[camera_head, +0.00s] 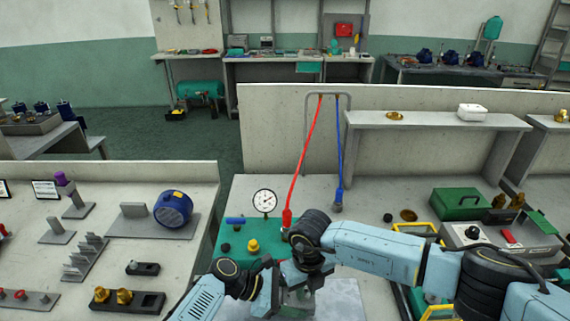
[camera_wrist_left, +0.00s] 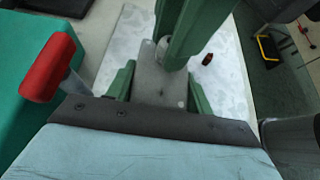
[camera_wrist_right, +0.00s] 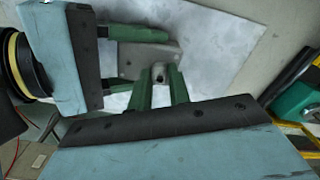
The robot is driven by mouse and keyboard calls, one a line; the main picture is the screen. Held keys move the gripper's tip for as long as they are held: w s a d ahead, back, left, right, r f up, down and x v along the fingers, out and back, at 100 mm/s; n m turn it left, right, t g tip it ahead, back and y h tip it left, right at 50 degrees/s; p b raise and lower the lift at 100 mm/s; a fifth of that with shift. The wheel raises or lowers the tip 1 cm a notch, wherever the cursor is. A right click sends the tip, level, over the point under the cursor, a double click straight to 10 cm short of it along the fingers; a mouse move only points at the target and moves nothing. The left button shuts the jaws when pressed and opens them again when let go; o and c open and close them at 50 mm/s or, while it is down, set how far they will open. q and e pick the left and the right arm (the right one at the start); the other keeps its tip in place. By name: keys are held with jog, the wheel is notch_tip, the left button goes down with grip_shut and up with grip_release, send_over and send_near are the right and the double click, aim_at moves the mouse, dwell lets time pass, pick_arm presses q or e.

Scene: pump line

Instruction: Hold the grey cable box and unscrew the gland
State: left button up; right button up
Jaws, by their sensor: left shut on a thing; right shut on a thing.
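The grey cable box (camera_wrist_left: 150,88) is between the green fingers of my left gripper (camera_wrist_left: 158,92), which is shut on it. The box also shows in the right wrist view (camera_wrist_right: 135,64), with the left gripper's fingers (camera_wrist_right: 128,60) on two sides of it. My right gripper (camera_wrist_right: 160,78) is shut on the small grey gland (camera_wrist_right: 158,74) at the box's edge. The right gripper's fingers cover part of the gland in the left wrist view. In the head view both grippers meet low in the middle, and the arms hide most of the box.
A pale mottled mat (camera_head: 345,300) lies under the grippers. A small dark red piece (camera_wrist_left: 207,59) lies on it. A green box (camera_head: 457,203) is at the right.

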jog(key=n, duration=0.8)
jog(key=shift+n, duration=0.3)
jog(key=n, duration=0.4)
jog(key=shift+r, duration=0.1)
jog(key=n, duration=0.4)
jog(key=o, duration=0.8)
jog(key=shift+r, duration=0.1)
jog(key=shift+r, duration=1.9)
